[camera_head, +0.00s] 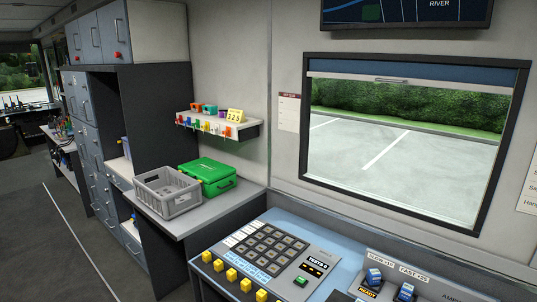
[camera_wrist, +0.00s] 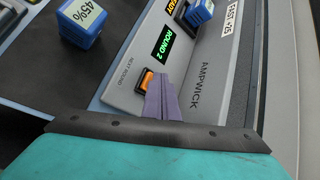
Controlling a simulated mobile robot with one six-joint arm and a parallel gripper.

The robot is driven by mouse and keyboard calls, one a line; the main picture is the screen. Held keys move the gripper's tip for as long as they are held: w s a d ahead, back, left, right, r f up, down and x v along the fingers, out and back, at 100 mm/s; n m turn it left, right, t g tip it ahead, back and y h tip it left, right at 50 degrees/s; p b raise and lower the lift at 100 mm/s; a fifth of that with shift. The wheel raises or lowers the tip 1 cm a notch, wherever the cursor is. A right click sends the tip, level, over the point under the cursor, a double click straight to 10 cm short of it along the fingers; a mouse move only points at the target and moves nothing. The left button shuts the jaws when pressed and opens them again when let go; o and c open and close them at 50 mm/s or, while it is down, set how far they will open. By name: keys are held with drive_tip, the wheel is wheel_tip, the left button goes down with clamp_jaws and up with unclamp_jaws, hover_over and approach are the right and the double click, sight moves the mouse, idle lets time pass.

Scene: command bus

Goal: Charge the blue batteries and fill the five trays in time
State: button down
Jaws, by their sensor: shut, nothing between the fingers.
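In the wrist view my gripper (camera_wrist: 158,84) is shut and empty. Its purple-grey fingertips are at the orange button (camera_wrist: 146,80) beside the words NEXT ROUND; I cannot tell whether they press it. The charger (camera_head: 440,284) marked AMPWICK has a green display (camera_wrist: 167,43) reading ROUND 2. Two blue batteries stand in it in the head view, one at SLOW +12 (camera_head: 374,276) and one at FAST +25 (camera_head: 405,291). An orange READY sign (camera_head: 368,293) is lit below the SLOW one. Another blue battery (camera_wrist: 82,22) showing 45% stands on a dark surface at the wrist view's upper left.
A grey crate (camera_head: 168,204) and a green case (camera_head: 207,172) stand on the left counter. A wall shelf (camera_head: 243,133) holds small coloured items. A window (camera_head: 410,140) is behind.

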drive_tip(key=shift+r+p, duration=0.4)
drive_tip(key=shift+r, duration=0.2)
wheel_tip(320, 180, up, 6)
drive_tip(key=p, duration=0.3)
drive_tip(key=shift+p, duration=0.4)
idle(0.3)
idle(0.6)
